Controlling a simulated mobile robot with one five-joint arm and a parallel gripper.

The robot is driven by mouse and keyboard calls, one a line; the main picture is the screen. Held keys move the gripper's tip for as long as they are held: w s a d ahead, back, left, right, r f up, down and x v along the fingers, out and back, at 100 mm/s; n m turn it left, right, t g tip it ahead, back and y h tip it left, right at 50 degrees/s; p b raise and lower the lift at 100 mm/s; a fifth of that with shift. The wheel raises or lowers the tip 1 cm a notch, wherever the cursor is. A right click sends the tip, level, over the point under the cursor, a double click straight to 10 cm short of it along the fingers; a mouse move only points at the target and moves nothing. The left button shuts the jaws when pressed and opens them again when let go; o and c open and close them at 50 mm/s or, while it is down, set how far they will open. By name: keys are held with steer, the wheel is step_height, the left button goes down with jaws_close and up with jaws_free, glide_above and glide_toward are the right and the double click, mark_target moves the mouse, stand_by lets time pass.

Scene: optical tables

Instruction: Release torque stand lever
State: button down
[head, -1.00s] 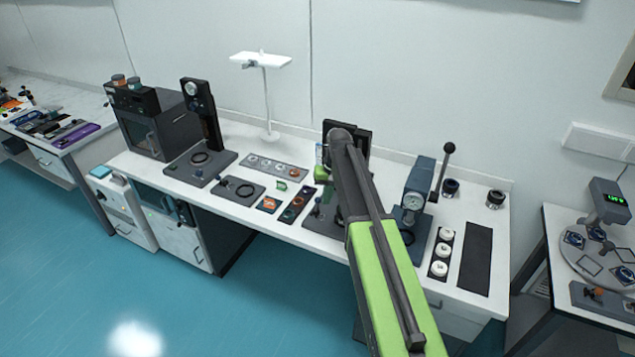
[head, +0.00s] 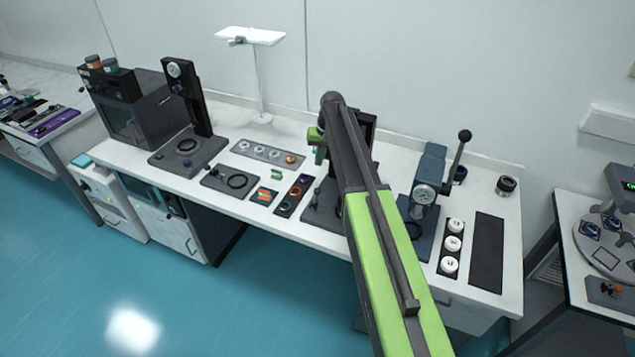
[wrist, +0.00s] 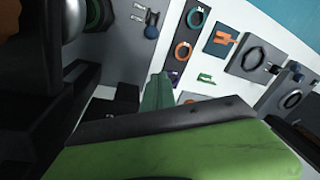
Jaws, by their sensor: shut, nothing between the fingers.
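A dark stand (head: 365,128) with an upright column stands mid-table, largely hidden behind my arm. Its grey base (head: 318,208) shows left of my arm, and in the wrist view a grey base plate (wrist: 120,50) lies close by. No lever on this stand is clearly visible. A blue-grey press (head: 428,180) with a round dial stands to the right, and its black ball-ended lever (head: 458,152) points up. I cannot tell which is the torque stand. My green gripper (head: 318,146) is shut and empty beside the middle stand's column; in the wrist view its green finger (wrist: 157,95) is above the table.
A tall dial stand (head: 187,100) and a dark oven-like box (head: 140,108) stand at left. A tray of rings (head: 268,153), a dark ring strip (head: 293,196) and an orange part (head: 264,196) lie between. White discs (head: 453,243) and a dark mat (head: 487,252) lie at right.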

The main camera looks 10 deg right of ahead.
mark_target(316, 196)
steer(key=f+b, duration=0.3)
steer(key=a+f+b, duration=0.1)
steer(key=f+b, duration=0.3)
steer(key=w+f+b, duration=0.1)
steer(key=f+b, duration=0.2)
steer(key=f, duration=0.1)
steer(key=shift+w+a+b, duration=0.1)
steer(key=shift+a+b, duration=0.05)
steer(key=shift+b, duration=0.25)
steer(key=s, duration=0.1)
steer(key=s+r+p, duration=0.2)
steer(key=s, duration=0.1)
steer(key=shift+w+a+f, duration=0.1)
steer(key=shift+d, duration=0.2)
